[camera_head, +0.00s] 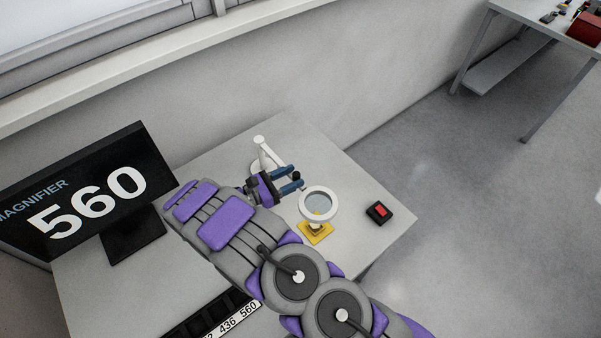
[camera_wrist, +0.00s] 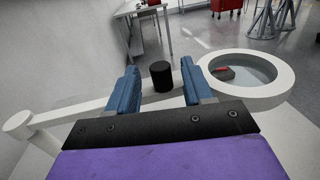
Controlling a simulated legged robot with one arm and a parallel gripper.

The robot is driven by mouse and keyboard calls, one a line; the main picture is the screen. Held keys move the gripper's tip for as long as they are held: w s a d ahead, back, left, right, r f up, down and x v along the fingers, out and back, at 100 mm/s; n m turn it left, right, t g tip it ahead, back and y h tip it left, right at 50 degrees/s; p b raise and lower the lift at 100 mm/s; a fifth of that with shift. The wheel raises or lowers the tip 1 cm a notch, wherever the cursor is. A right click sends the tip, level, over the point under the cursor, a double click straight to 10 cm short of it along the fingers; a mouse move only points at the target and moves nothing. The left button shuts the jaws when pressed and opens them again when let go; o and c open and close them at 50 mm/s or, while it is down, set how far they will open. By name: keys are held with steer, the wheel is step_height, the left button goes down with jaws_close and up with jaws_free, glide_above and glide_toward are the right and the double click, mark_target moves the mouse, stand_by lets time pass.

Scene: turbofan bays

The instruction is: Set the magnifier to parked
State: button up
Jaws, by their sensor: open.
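The magnifier is a white arm on a post (camera_head: 261,142) with a round white lens ring (camera_head: 319,204) at its end. In the wrist view the lens ring (camera_wrist: 246,78) is on the right and the white arm (camera_wrist: 70,116) runs behind my gripper. A black knob (camera_wrist: 161,76) stands up on the arm. My gripper (camera_head: 293,181) is open, its blue fingers on either side of the knob; in the wrist view my gripper (camera_wrist: 160,88) shows a gap between each finger and the knob. The monitor (camera_head: 88,195) reads "MAGNIFIER 560".
A yellow pad (camera_head: 315,232) with a small part lies under the lens. A black box with a red top (camera_head: 379,212) sits near the table's right corner. A strip with numbers (camera_head: 235,314) lies at the front. A wall stands behind the table (camera_head: 345,185).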

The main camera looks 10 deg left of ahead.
steer(key=shift+x, duration=1.95)
jaws_close()
